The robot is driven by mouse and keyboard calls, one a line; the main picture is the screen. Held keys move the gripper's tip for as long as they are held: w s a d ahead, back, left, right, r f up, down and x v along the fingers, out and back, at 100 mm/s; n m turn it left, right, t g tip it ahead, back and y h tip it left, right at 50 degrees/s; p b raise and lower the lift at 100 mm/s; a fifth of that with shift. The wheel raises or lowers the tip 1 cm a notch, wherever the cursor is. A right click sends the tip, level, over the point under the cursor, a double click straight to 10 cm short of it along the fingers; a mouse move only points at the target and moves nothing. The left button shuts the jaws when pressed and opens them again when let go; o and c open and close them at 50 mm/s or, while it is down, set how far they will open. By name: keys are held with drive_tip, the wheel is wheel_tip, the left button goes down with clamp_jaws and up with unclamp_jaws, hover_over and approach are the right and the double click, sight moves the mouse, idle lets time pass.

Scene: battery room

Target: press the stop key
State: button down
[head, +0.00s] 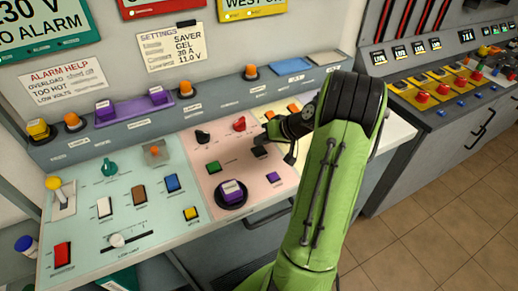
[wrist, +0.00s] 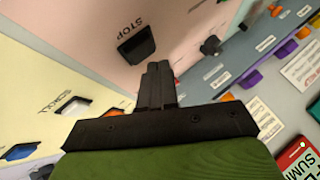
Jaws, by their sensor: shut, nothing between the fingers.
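The stop key is a black key (wrist: 137,45) under a STOP label on the pink panel in the wrist view. In the head view, the black key (head: 260,152) on the pink panel appears to be the same one. My gripper (wrist: 157,68) is shut and empty, its two dark fingers together. In the wrist view its tips lie just beside the stop key, toward the lower right. In the head view my gripper (head: 263,140) is over the panel close to that key. I cannot tell the exact gap to the panel.
A white key (wrist: 75,106) labelled SCROLL sits on the neighbouring yellow panel. A ledge with orange buttons (head: 250,72) runs behind.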

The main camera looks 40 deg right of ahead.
sight(262, 150)
drive_tip(key=shift+f, duration=0.1)
drive_tip(key=shift+f+b, duration=0.35)
drive_tip(key=shift+f+b, duration=0.4)
drive_tip(key=shift+f, duration=0.05)
idle(0.5)
drive_tip(key=shift+r+p, duration=0.7)
drive_tip(key=shift+r, duration=0.15)
wheel_tip(262, 150, up, 5)
drive_tip(key=p, duration=0.4)
drive_tip(key=shift+r, duration=0.1)
idle(0.6)
